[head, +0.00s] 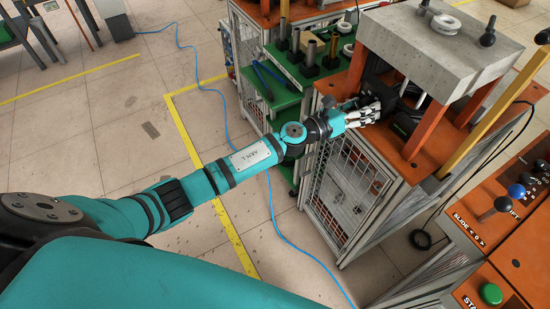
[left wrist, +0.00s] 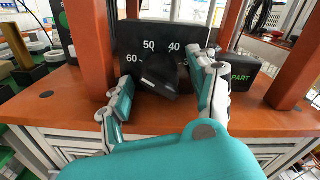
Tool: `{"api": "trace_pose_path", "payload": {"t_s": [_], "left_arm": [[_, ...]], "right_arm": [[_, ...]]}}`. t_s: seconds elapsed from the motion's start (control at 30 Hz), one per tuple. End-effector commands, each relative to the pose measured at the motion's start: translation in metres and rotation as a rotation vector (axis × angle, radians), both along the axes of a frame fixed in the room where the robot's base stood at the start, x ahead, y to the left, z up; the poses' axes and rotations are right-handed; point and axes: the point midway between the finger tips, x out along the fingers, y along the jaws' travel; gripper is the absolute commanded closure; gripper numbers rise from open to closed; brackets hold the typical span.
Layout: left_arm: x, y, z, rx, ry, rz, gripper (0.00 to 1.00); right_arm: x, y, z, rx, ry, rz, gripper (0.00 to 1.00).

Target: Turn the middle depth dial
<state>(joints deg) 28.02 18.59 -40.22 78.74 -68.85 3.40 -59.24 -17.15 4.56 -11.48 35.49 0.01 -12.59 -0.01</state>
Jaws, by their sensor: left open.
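A black dial panel (left wrist: 140,38) with white numbers 40, 50 and 60 stands on the orange top of the machine in the left wrist view. Its black knob (left wrist: 166,76) sits low on the panel face. My left gripper (left wrist: 163,84) is open, with a finger on each side of the knob. Whether the fingers touch the knob I cannot tell. In the head view my left gripper (head: 366,112) reaches the dark dial panel (head: 381,84) under the grey block, and the hand partly hides it. My right gripper is not in view.
Orange posts (head: 428,128) flank the dial panel and hold up a grey block (head: 435,40). A control desk with a green button (head: 491,293) and levers is at the lower right. A green tool rack (head: 300,72) stands behind.

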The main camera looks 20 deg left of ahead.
Motion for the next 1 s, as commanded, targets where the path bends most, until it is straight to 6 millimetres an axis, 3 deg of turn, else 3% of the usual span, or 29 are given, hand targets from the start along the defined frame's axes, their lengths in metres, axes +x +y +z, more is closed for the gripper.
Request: {"api": "trace_pose_path", "payload": {"t_s": [0.17, 0.57, 1.0], "left_arm": [[-0.005, 0.005, -0.001, 0.312, -0.224, -0.001, 0.4], [-0.072, 0.052, -0.002, 0.296, -0.212, -0.003, 0.4], [-0.144, 0.104, -0.005, 0.295, -0.211, -0.004, 0.4]], "right_arm": [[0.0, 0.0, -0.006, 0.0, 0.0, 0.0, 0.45], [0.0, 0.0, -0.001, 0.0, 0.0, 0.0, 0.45], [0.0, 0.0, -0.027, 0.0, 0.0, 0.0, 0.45]]}}
